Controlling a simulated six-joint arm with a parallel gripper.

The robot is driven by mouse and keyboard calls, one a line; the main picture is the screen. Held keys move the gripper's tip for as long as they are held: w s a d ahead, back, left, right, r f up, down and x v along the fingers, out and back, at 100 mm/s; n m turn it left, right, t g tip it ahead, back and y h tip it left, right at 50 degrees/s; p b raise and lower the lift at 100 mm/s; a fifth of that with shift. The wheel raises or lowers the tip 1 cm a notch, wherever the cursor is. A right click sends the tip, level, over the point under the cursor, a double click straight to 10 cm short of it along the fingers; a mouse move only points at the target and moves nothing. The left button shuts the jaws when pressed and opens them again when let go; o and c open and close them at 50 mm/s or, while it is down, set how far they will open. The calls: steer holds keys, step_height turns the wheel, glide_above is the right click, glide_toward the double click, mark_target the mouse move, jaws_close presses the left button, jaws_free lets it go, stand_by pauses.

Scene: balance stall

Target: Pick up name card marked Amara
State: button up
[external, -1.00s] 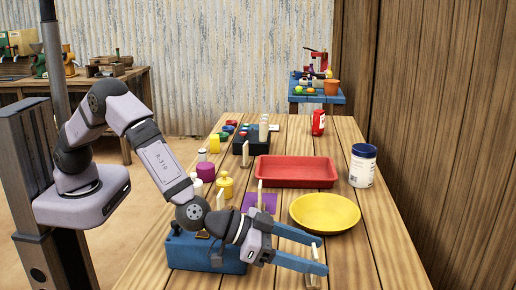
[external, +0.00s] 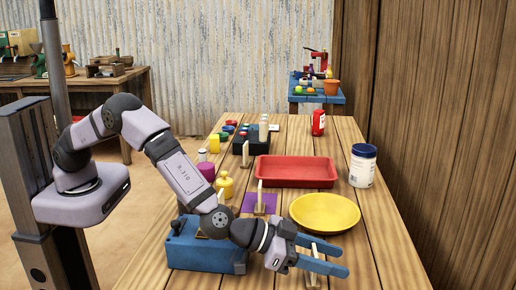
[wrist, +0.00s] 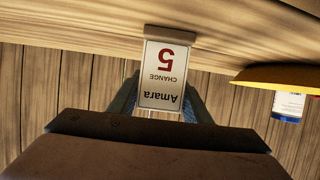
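The name card (wrist: 165,75) marked Amara fills the middle of the wrist view, upside down, with a red 5 and the word CHANGE on it. It stands in a small holder (wrist: 170,35). In the external view the card (external: 314,252) is a thin pale upright near the front of the table, partly hidden by my fingers. My gripper (external: 338,260) is open, its two blue fingers apart with the card between them. Whether either finger touches the card cannot be told.
A yellow plate (external: 326,213) lies just behind the gripper, with a red tray (external: 296,172) beyond it. A blue box (external: 200,252) sits left of the gripper. Another card (external: 260,190) stands on the purple mat (external: 270,199). A white jar (external: 362,166) stands at the right.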

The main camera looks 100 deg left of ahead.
steer(key=c, duration=0.5)
steer(key=shift+r, duration=0.1)
steer(key=shift+c, duration=0.2)
step_height(320, 180, up, 10)
steer(key=p, duration=0.2)
